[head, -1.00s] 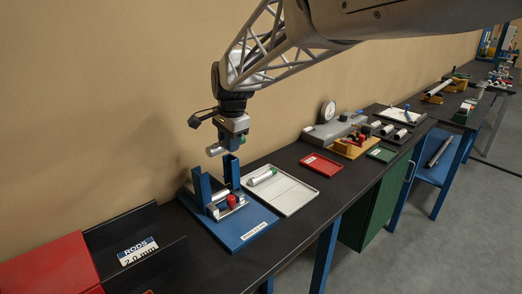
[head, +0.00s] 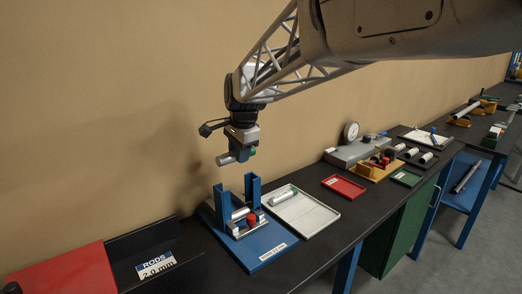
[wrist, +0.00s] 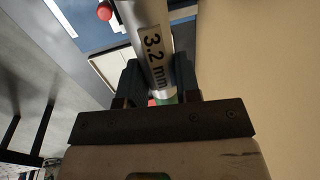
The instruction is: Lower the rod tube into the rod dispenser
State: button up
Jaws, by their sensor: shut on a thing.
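My gripper (head: 241,150) is shut on a silver rod tube (head: 228,159), which has a green end. In the wrist view the tube (wrist: 146,20) lies between the fingers and its label reads "3.2 mm". In the head view the tube is above the rod dispenser, apart from it. The rod dispenser (head: 262,252) has a blue base, two blue uprights, a silver part between them and a red knob (head: 252,219). The dispenser's label is too small to read surely. Part of the blue base and the red knob (wrist: 105,11) show in the wrist view.
A white tray (head: 318,219) with another silver tube (head: 284,198) stands right of the dispenser. A red tray (head: 344,187) and a wooden stand (head: 377,172) are farther right. A black holder labelled "RODS 2.0 mm" (head: 156,265) and a red panel (head: 62,272) are at left.

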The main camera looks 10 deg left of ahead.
jog(key=shift+f, duration=2.05)
jog(key=shift+f, duration=2.55)
jog(key=o, duration=1)
jog(key=shift+o, duration=0.2)
notch_tip(320, 180, up, 8)
jog(key=s+d, duration=0.1)
jog(key=shift+f, duration=0.2)
jog(key=shift+s+d, duration=0.1)
